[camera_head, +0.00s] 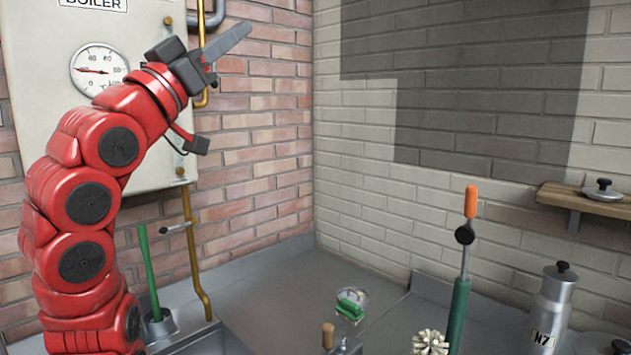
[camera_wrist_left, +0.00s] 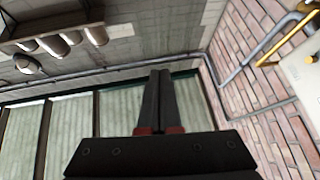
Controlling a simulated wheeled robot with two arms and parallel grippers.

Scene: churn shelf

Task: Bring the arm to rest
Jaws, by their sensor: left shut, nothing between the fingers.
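My left arm (camera_head: 88,200) is red and rises along the left side of the head view, bent toward the upper right. Its left gripper (camera_head: 243,35) is raised in front of the brick wall, beside the boiler panel (camera_head: 35,60), and points up and to the right. In the left wrist view the two dark fingers (camera_wrist_left: 158,80) lie together, with nothing between them. The gripper is shut and empty, and I see no contact with anything. My right gripper is in neither view.
A brass pipe (camera_head: 196,255) runs down the wall behind the arm. Below are a metal counter (camera_head: 290,290), a green-handled tool (camera_head: 149,270), a green tool with an orange tip (camera_head: 459,310) and a milk churn (camera_head: 553,305). A small wooden shelf (camera_head: 575,200) is at right.

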